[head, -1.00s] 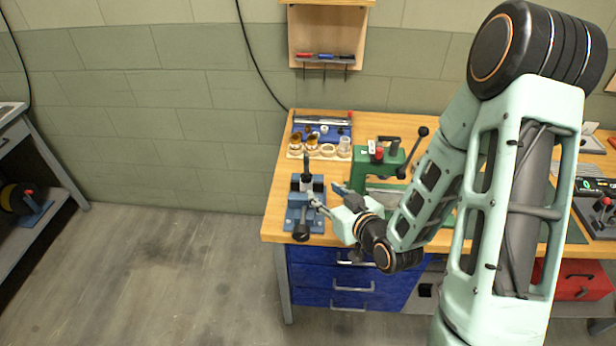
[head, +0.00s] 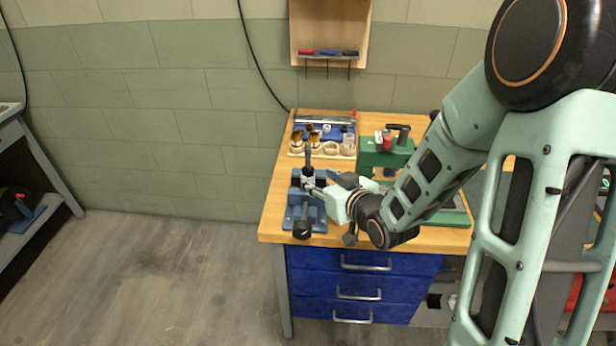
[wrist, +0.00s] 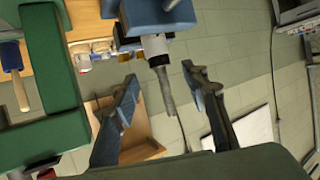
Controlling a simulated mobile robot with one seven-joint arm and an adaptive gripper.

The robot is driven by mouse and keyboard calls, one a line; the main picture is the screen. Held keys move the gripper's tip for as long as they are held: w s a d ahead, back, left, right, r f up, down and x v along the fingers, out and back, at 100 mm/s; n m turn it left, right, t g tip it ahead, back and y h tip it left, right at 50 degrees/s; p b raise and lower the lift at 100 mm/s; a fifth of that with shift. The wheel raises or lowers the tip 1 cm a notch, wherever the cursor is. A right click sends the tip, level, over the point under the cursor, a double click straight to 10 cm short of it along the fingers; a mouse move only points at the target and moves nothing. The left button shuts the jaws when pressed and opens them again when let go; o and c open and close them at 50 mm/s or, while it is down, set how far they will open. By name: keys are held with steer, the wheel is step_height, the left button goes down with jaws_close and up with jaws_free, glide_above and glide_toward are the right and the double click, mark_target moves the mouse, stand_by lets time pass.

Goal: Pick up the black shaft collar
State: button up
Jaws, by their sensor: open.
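A blue vise (head: 303,215) stands at the left end of the bench and holds an upright post with a pale cylinder (wrist: 154,45) and a grey rod (head: 308,157). In the wrist view a dark ring (wrist: 158,61), which may be the black shaft collar, sits where the rod (wrist: 168,95) meets the cylinder; I cannot confirm it. My gripper (wrist: 160,76) is open, its two fingers on either side of the rod with gaps. In the head view my gripper (head: 318,188) is beside the post, and its fingertips are too small to make out clearly.
A green press (head: 385,155) stands right of the vise, close to my arm. A wooden holder (head: 330,150) with several small parts is behind it. A wooden wall box (head: 330,35) hangs above. Floor left of the bench is clear.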

mark_target(309, 171)
steer(key=shift+x, duration=2.75)
steer(key=shift+r, duration=0.15)
steer(key=c, duration=1)
